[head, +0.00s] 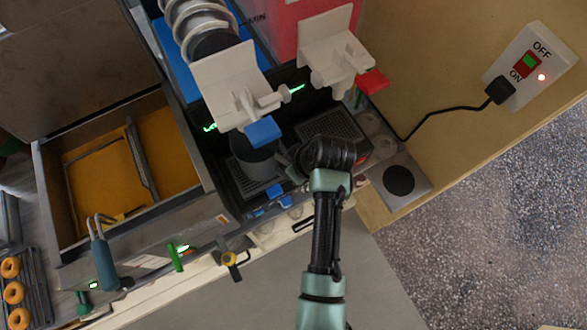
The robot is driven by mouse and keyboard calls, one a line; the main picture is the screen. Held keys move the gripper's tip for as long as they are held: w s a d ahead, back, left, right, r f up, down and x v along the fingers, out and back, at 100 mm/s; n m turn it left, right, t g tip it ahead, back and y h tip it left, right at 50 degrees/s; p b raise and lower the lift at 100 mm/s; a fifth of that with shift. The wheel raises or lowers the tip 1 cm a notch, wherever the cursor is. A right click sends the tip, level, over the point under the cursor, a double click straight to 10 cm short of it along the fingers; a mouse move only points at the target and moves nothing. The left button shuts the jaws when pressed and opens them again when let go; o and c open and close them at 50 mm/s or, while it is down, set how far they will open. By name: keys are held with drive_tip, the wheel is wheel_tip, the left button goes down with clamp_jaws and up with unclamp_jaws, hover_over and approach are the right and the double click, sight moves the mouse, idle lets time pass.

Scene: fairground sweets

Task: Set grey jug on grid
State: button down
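The grey jug (252,161) is a dark, round vessel in the head view, under the left white dispenser and its blue tap. The left drip grid (240,187) shows below and to the left of the jug. The jug hides part of it, and I cannot tell whether the base touches the grid. A second grid (334,127) lies bare under the right dispenser. My gripper (288,163) is at the jug's right side, close to it. Its fingers are small, dark and partly hidden by my wrist, so their opening and any hold are unclear.
The white left dispenser (226,80) and right dispenser (327,52) hang over the grids. A blue-handled tool (104,262) and several orange rings (13,292) are at lower left. A switch box (527,67) with cable is at upper right.

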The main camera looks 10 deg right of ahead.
drive_tip(key=shift+f, duration=0.3)
idle(0.5)
drive_tip(key=c, duration=0.7)
unclamp_jaws()
drive_tip(key=b+v, duration=0.3)
drive_tip(key=v, duration=1)
drive_tip(key=shift+s, duration=0.1)
